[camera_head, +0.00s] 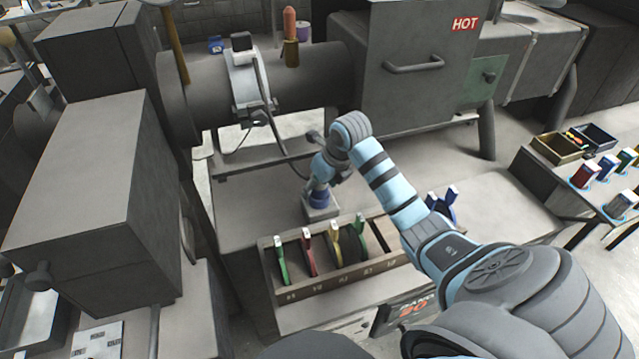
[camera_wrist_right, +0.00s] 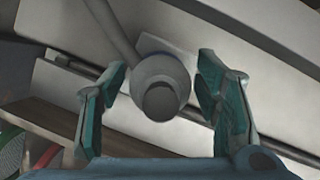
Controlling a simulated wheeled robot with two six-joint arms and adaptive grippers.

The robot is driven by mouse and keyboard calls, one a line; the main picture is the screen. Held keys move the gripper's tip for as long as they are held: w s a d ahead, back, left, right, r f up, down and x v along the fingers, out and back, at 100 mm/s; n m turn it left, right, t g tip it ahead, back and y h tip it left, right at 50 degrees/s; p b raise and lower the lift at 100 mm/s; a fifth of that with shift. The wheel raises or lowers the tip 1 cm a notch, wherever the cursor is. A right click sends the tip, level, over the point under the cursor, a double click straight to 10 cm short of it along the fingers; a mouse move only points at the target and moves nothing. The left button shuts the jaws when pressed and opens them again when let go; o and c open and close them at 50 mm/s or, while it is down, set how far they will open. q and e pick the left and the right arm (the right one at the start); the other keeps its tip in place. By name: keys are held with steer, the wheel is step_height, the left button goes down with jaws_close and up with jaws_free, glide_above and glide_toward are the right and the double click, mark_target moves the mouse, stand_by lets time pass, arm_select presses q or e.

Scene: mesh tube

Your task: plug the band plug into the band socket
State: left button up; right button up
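My right gripper (camera_head: 320,193) reaches down behind the rack in the head view. In the right wrist view its two teal fingers are apart, one on each side of a grey cylindrical piece (camera_wrist_right: 160,85) with a dark round end. A clear gap shows beside the piece, and I cannot tell whether it is the plug or the socket. A pale metal band (camera_head: 240,80) wraps the big grey tube, with a small dark-topped block (camera_head: 241,42) on it. A dark cable (camera_head: 277,132) hangs from the band towards my right wrist. My left gripper is out of view.
A wooden rack (camera_head: 345,280) with green, red and yellow-handled items stands in front of my right gripper. A grey box marked HOT (camera_head: 410,85) rises behind. A large grey cabinet (camera_head: 85,190) stands at left. Bare bench (camera_head: 245,195) lies left of the gripper.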

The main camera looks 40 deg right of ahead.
steer(key=v, duration=1.2)
steer(key=shift+w, duration=0.1)
